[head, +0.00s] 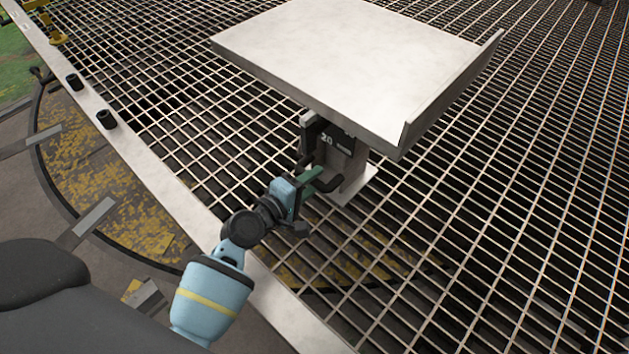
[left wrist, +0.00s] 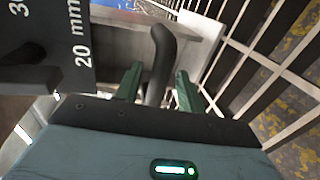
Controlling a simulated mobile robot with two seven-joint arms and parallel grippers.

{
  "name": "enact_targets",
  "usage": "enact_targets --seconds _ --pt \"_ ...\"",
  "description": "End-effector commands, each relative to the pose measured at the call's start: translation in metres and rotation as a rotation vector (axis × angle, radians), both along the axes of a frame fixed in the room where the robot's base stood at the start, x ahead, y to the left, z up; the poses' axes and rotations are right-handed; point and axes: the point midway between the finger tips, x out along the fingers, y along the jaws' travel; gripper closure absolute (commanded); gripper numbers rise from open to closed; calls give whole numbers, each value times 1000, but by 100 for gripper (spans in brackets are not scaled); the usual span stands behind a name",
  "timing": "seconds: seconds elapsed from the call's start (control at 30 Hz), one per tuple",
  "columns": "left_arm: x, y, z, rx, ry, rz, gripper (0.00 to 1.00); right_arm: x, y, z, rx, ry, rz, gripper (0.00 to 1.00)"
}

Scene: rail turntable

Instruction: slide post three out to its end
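A short grey post (head: 352,174) stands on the metal grating under a pale flat tray (head: 345,50). No number three can be read on it. A dark scale plate (head: 338,140) marked 20 is on the post; it also shows in the left wrist view (left wrist: 60,50) with "20 mm". My left gripper (head: 315,181) is at a black bent handle (left wrist: 160,58) on the post's near side. In the left wrist view its green fingers (left wrist: 160,76) stand one on each side of the handle, with narrow gaps visible, so it looks open around it. My right gripper is in no view.
The open grating (head: 520,190) spreads all around the post. A pale edge rail (head: 165,183) with two black knobs (head: 106,119) runs along the left. The tray overhangs the post, close above my gripper. A yellow fitting (head: 55,30) is at the far left.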

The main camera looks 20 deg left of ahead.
Motion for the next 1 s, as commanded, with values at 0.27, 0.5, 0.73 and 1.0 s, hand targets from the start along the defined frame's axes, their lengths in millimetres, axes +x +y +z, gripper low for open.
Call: enact_targets --seconds 0.27,0.5,0.73,1.0 --pt "9 -3 -2 0 1 0 61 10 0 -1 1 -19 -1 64" --pt "9 -3 -2 1 0 0 73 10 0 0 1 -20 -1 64" --pt "9 -3 -2 1 0 0 100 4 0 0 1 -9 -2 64" --pt "9 -4 -2 1 1 0 100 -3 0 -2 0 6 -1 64"
